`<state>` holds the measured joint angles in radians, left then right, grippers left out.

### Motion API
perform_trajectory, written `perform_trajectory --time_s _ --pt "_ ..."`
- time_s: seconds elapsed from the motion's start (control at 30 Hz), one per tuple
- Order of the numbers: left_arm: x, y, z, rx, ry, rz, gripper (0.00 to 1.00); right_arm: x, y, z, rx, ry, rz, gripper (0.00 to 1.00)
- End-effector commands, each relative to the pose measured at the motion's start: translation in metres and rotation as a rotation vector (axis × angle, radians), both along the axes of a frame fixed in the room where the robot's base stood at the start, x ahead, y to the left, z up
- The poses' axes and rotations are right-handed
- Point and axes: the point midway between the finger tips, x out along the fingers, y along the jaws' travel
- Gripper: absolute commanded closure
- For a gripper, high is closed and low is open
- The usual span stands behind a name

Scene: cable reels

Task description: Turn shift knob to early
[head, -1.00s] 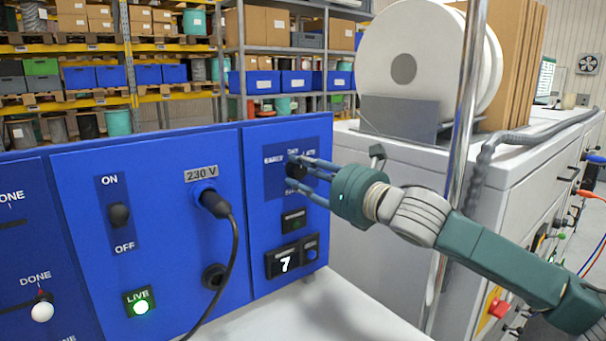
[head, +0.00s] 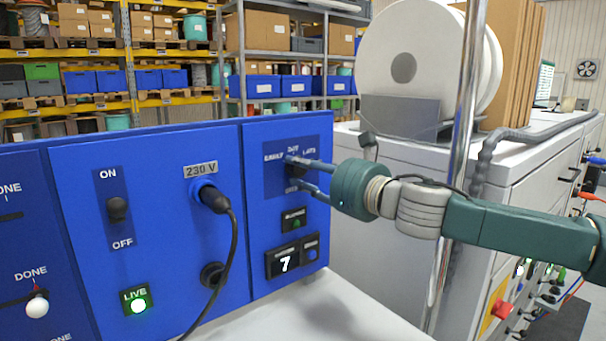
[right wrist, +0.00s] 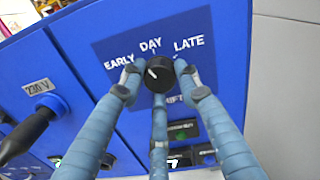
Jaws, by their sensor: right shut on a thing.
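The shift knob (right wrist: 159,75) is a round black knob on a dark blue plate (right wrist: 112,48) marked EARLY, DAY and LATE. Its white mark points up and left, toward the EARLY side of DAY; I cannot tell whether it sits exactly at EARLY. My right gripper (right wrist: 159,78) has its three blue fingers closed around the knob, one at each side and one below. In the head view my right gripper (head: 293,172) reaches the plate from the right, and its fingers hide most of the knob. My left gripper is not in view.
The blue panel (head: 150,265) also carries an ON/OFF switch (head: 117,209), a plugged 230 V cable (head: 233,255), a lit LIVE lamp (head: 137,301) and a display (head: 284,264) reading 7. A metal post (head: 462,130) stands near my right arm.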

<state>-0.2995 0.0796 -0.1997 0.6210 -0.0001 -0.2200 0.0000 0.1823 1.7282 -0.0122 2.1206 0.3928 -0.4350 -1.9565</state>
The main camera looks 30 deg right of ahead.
Motion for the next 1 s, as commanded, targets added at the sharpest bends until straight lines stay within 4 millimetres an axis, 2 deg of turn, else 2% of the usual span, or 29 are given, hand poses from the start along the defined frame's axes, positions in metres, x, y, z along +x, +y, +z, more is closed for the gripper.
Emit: perform_trajectory --time_s 0.03,0.5,0.73,1.0 --pt "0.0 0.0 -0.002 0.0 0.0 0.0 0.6 0.0 0.0 -0.01 -0.041 0.015 0.0 0.94" --pt "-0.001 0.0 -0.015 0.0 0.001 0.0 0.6 0.0 -0.001 -0.009 -0.438 -0.019 0.002 0.94" --pt "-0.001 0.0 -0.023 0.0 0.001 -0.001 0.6 0.0 -0.001 -0.008 -0.558 -0.028 0.004 0.94" --pt "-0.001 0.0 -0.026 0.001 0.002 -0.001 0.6 0.0 -0.001 -0.007 -0.62 -0.033 0.005 0.94"
